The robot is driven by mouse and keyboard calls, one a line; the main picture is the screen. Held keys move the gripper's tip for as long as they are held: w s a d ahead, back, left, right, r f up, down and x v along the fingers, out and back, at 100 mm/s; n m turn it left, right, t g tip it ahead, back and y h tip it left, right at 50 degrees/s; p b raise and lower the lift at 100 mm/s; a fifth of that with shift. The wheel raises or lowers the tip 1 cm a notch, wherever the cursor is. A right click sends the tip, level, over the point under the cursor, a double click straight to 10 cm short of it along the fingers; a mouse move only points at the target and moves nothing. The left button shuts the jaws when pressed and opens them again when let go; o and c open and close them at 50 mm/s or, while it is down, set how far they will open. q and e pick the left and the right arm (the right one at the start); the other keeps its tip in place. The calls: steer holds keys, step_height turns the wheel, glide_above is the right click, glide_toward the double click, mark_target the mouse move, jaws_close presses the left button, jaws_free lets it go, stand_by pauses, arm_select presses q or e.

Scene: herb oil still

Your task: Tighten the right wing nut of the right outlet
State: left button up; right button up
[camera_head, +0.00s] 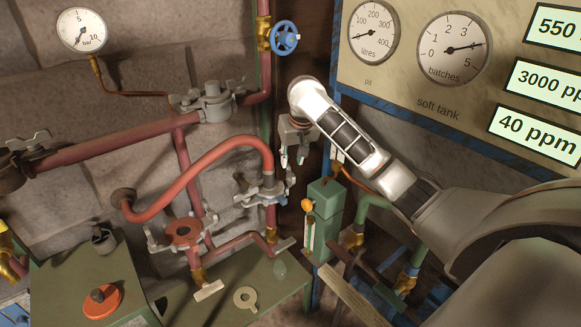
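The right outlet's joint (262,192) is a grey clamped flange where a curved copper pipe (215,150) comes down onto a short upright pipe. Its right wing nut (287,176) is a small grey winged piece at the right edge of the flange. My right gripper (293,160) points down just above this nut, with its two fingers apart. I cannot tell whether the fingers touch the nut. Nothing else shows between them. My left gripper is not in view.
The left outlet (183,234) has an uncovered copper flange with loose-looking grey wing nuts at its sides. A green box (324,205) stands right of the right outlet. A blue handwheel (285,38) is above my gripper. A gauge panel (420,100) is behind my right arm.

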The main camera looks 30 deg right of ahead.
mark_target(290, 170)
steer(key=shift+x, duration=3.05)
steer(key=shift+r, duration=0.1)
jaws_close()
